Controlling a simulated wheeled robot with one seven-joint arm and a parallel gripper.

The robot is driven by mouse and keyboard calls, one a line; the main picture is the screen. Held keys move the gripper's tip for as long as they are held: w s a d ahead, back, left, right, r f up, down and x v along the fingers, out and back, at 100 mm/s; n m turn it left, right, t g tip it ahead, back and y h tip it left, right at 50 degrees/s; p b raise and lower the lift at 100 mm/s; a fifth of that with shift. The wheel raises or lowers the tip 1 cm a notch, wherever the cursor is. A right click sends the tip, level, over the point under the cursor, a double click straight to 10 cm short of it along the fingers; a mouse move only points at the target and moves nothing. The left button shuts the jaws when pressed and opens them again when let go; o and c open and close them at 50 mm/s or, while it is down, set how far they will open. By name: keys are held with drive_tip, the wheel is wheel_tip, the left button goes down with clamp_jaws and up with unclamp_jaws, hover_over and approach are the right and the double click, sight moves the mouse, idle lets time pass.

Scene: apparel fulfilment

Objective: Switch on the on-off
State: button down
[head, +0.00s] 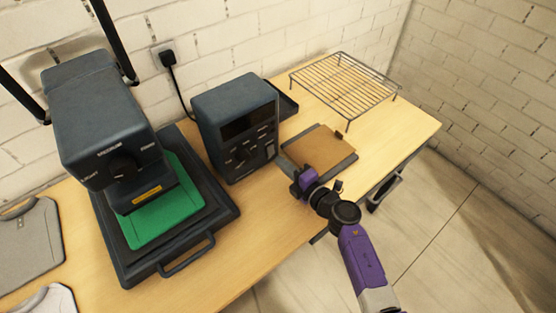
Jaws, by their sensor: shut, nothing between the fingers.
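A dark blue-grey control box (236,124) stands on the table in the head view. Which control is marked on-off is too small to read, and the switch's position cannot be told. My gripper (284,164) is shut and empty.
A heat press (92,115) with a green piece (165,215) on its bed stands at left. Grey shirt-shaped pieces (28,250) lie at far left.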

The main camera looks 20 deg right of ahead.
sight(271, 154)
drive_tip(key=shift+x, duration=1.25)
drive_tip(key=f+b, duration=0.1)
drive_tip(key=b, duration=0.2)
drive_tip(key=shift+w+t, duration=0.15)
drive_tip(key=shift+t, duration=0.15)
drive_tip(key=b, duration=0.3)
drive_tip(key=shift+w+a+r+t, duration=0.15)
drive_tip(key=shift+w+t, duration=0.05)
drive_tip(key=shift+t, duration=0.2)
drive_tip(key=shift+w+r+b, duration=0.1)
drive_tip(key=shift+r+b, duration=0.15)
drive_tip(key=shift+b, duration=0.2)
